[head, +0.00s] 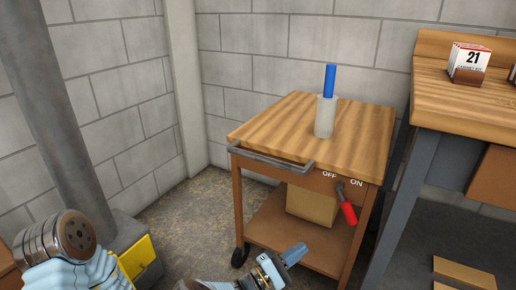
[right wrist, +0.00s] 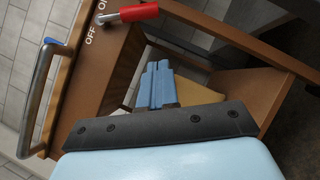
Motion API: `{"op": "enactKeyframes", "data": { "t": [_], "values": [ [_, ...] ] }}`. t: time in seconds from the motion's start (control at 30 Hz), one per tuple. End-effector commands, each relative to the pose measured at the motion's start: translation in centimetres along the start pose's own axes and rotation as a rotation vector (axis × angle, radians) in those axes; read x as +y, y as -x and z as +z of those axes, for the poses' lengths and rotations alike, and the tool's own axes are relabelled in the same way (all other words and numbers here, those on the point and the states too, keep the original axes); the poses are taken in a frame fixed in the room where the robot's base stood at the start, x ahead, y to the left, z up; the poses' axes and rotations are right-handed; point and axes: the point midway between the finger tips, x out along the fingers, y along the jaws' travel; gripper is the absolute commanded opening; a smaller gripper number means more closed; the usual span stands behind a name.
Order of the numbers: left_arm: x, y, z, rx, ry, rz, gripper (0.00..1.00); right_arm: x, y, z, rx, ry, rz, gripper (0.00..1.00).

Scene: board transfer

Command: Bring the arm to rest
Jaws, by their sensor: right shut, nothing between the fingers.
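My right gripper (head: 295,252) is low in front of the wooden cart (head: 290,130), its blue fingers pointing up and right in the head view. In the right wrist view its fingers (right wrist: 158,68) are together and empty, with the cart's front behind them. It appears apart from the cart and its lever. A light blue arm part of mine (head: 70,240) with a metal end shows at the lower left. No left gripper fingers show.
A red-handled lever (head: 348,213) hangs down on the cart's front by OFF and ON labels; it also shows in the wrist view (right wrist: 138,12).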

Motion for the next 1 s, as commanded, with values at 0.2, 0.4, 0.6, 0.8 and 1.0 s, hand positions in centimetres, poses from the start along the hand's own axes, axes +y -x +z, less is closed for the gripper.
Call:
{"op": "enactKeyframes", "data": {
  "t": [0.2, 0.4, 0.6, 0.8, 1.0],
  "values": [
    [0.7, 1.6, 0.0, -0.001, -0.002, 0.001, 0.48, -11.5, -1.9, 2.4, 0.015, 0.19, -0.458, 0.0],
    [1.8, 3.9, 0.1, -0.003, -0.005, 0.003, 0.48, -25.1, 5.9, 8.8, 0.069, 0.281, -1.294, 0.0],
    [3.0, 6.6, 0.3, -0.006, -0.011, 0.006, 0.48, -23.1, 17.4, 10.6, 0.113, -0.189, -2.102, 0.0],
    [3.6, 7.8, 0.4, -0.008, -0.013, 0.007, 0.48, -18.2, 16.3, 8.4, 0.07, -0.713, -2.262, 0.0],
    [3.7, 7.9, 0.4, -0.008, -0.014, 0.008, 0.48, -17.4, 15.2, 8.0, 0.052, -0.83, -2.254, 0.0]
  ]
}}
